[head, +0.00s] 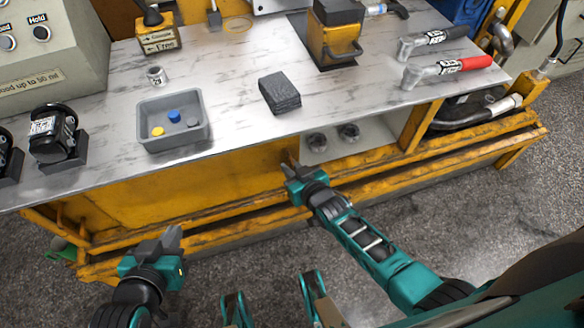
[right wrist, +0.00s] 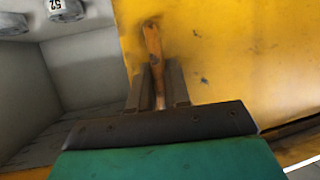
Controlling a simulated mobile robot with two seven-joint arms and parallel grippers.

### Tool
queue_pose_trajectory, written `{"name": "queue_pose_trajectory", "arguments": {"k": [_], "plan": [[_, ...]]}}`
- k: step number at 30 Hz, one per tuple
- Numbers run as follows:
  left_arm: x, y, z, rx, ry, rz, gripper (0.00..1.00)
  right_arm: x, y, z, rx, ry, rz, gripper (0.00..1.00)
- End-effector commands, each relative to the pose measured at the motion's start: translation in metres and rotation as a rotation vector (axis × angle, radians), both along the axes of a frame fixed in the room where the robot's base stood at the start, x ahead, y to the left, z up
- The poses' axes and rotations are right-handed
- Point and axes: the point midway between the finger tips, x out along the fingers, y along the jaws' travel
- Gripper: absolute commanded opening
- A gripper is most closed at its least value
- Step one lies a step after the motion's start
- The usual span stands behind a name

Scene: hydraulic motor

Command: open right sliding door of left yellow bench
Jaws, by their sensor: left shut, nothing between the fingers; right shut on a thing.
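The left yellow bench (head: 140,200) has a worn yellow front below a grey top. Its right sliding door (head: 262,165) stands partly open; a pale compartment (head: 375,137) shows to the right of the door's edge. In the right wrist view, the yellow door (right wrist: 225,50) has an upright worn handle (right wrist: 152,45) near its edge. My right gripper (head: 290,170) is shut on this handle, whose lower part lies between the fingers (right wrist: 158,85). My left gripper (head: 172,238) is shut and empty, in front of the bench's lower left, apart from it.
Two round metal parts (head: 348,132) sit in the compartment. On the benchtop are a grey bin (head: 148,134) with small coloured pieces, a dark block (head: 279,92), a motor (head: 52,135) and red-handled and black-handled tools. A yellow lower rail (head: 440,165) runs along the front.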

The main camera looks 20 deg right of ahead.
Motion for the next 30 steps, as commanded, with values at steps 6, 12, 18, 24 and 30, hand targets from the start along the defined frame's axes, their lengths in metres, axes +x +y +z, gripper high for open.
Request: {"name": "queue_pose_trajectory", "arguments": {"k": [6,12,18,24,30], "plan": [[0.000,0.000,0.000,0.000,0.000,0.000,0.00,-0.001,0.000,-0.001,0.000,0.003,0.001,0.23],[0.000,0.000,0.003,0.000,0.000,0.000,0.00,-0.004,-0.001,0.001,-0.001,0.003,0.000,0.23],[0.000,0.000,0.019,0.000,0.001,0.000,0.00,-0.032,-0.008,0.016,-0.002,0.004,0.000,0.23],[0.000,0.000,0.036,0.001,0.001,-0.001,0.00,-0.073,-0.017,0.033,-0.002,0.006,0.000,0.23],[0.000,0.000,0.045,0.002,0.001,-0.001,0.00,-0.104,-0.024,0.044,-0.001,0.004,0.001,0.23]]}}
